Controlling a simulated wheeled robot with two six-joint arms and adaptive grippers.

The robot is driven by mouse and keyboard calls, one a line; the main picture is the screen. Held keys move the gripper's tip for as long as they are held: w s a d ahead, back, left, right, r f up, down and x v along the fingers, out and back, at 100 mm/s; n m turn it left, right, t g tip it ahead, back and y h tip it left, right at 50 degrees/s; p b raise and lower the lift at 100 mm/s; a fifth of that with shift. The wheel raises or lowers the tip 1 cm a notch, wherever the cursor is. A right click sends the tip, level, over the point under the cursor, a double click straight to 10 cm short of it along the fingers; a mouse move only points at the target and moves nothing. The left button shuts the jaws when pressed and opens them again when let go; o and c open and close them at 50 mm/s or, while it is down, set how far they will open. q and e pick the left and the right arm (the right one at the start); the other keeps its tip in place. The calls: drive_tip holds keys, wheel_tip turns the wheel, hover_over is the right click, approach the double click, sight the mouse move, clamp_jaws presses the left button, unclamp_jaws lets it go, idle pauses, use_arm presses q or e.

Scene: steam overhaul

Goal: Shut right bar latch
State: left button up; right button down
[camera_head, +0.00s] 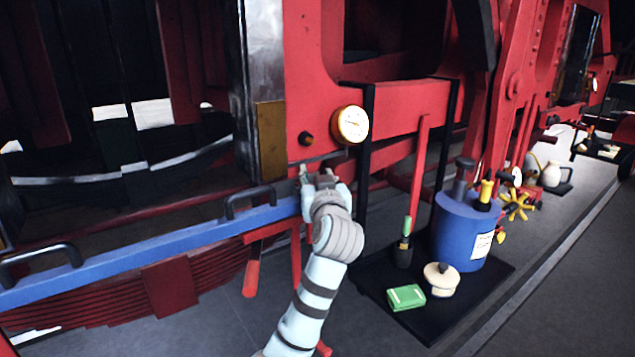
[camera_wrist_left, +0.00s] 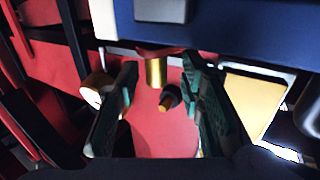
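A long blue bar (camera_head: 150,248) with black handles runs along the red frame in the head view, its right end at my left gripper (camera_head: 320,174). In the left wrist view the blue bar (camera_wrist_left: 225,35) crosses the top, with a brass pin (camera_wrist_left: 156,72) beside its edge. My left gripper (camera_wrist_left: 160,108) is open there, its two dark fingers apart on either side of the pin, with visible gaps. I cannot tell for sure which part is the right bar latch; my gripper hides much of the bar's end in the head view. My right gripper is not in view.
A round gauge (camera_head: 350,124) and a dark knob (camera_head: 306,139) sit on the red frame just above my left gripper. A brass plate (camera_head: 270,140) is to the left. A black mat (camera_head: 478,294) on the floor holds a blue canister (camera_head: 461,233) and small items.

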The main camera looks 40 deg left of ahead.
use_arm(q)
drive_tip(key=v, duration=1.1)
drive_tip(key=shift+s+d, duration=0.25)
